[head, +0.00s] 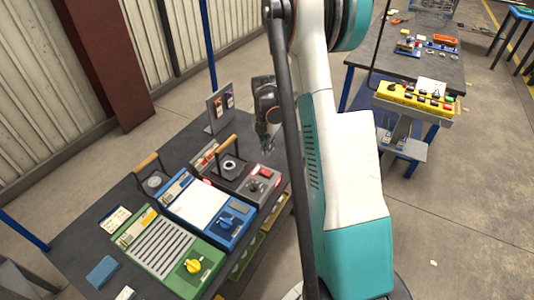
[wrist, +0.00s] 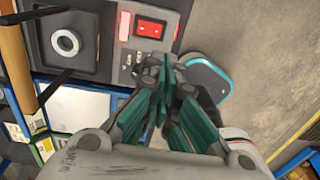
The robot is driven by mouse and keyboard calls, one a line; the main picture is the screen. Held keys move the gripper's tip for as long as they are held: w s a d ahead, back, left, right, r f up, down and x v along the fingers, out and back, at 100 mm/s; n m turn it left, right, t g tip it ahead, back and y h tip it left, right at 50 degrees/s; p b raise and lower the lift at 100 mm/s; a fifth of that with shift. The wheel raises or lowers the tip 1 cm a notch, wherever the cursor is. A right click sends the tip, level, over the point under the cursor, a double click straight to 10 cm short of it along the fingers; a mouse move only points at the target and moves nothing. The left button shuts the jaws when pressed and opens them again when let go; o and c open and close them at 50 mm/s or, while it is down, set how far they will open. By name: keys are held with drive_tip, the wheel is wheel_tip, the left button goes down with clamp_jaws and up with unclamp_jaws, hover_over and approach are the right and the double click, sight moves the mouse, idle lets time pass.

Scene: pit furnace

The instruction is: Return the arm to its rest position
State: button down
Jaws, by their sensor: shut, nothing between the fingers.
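My gripper (head: 265,143) hangs with its fingers pointing down beside the dark box at the back of the table in the head view. It also shows in the wrist view (wrist: 172,65), its teal fingers shut with nothing between them. My white and teal arm stands in the middle of the head view and hides part of the table's right side. The dark box (head: 232,183) has a red switch, a knob and a round ring on its top. In the wrist view its panel and red switch lie just beyond the fingertips.
A blue box (head: 175,205) and a green slatted box (head: 150,250) with a yellow knob stand on the dark table (head: 75,237). A small upright stand (head: 221,105) is at its back. A yellow control panel (head: 413,101) and a second table (head: 380,45) stand at right. Open floor lies at far right.

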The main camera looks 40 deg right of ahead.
drive_tip(key=shift+s+d+r, duration=0.1)
drive_tip(key=shift+r, duration=0.35)
idle(0.3)
